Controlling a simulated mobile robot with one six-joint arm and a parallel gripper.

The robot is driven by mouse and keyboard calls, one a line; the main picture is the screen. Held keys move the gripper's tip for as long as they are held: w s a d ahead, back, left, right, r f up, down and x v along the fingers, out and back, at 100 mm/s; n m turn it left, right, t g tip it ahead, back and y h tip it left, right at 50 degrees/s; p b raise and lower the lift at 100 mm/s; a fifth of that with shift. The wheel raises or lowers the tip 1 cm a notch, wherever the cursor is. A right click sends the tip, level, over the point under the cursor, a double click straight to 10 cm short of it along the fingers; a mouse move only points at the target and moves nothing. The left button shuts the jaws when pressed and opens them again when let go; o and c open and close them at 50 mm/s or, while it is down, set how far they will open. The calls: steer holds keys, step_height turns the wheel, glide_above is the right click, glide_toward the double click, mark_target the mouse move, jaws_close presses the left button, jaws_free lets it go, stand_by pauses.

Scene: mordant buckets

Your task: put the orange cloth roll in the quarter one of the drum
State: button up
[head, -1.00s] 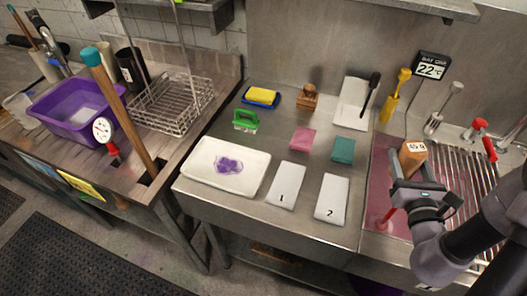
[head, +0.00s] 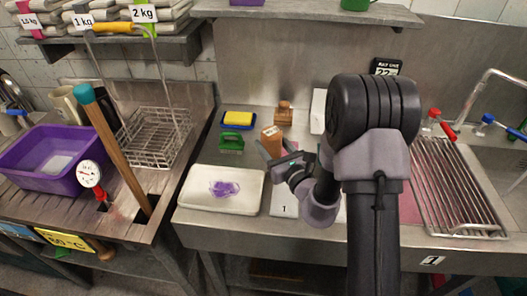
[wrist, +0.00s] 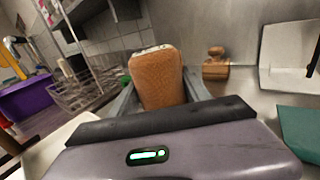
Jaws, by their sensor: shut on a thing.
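My gripper (head: 274,154) is shut on the orange cloth roll (head: 271,138), held upright above the steel counter. The roll has a white label on its top with print too small to read. In the wrist view the roll (wrist: 160,80) stands between the two fingers, orange-brown with a woven-looking surface. I cannot make out a drum with quarters in either view. My arm hides part of the counter's right side.
A white tray (head: 190,200) with a purple patch lies left of a white card marked 1 (head: 284,211). Behind are a green brush (head: 231,142), a yellow sponge (head: 239,118) and a wooden stamp (head: 285,113). A purple tub (head: 36,172) and wire rack (head: 142,142) stand left.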

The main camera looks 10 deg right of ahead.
steer(key=shift+w+a+f, duration=0.1)
steer(key=shift+w+a, duration=0.5)
steer(key=shift+w, duration=0.35)
steer(key=f+b, duration=0.3)
steer(key=f, duration=0.1)
steer(key=shift+w+a, duration=0.2)
steer(key=shift+w, duration=0.15)
steer(key=shift+r, duration=0.25)
steer(key=shift+f, duration=0.1)
steer(key=o, duration=1.5)
steer(key=shift+s, duration=0.1)
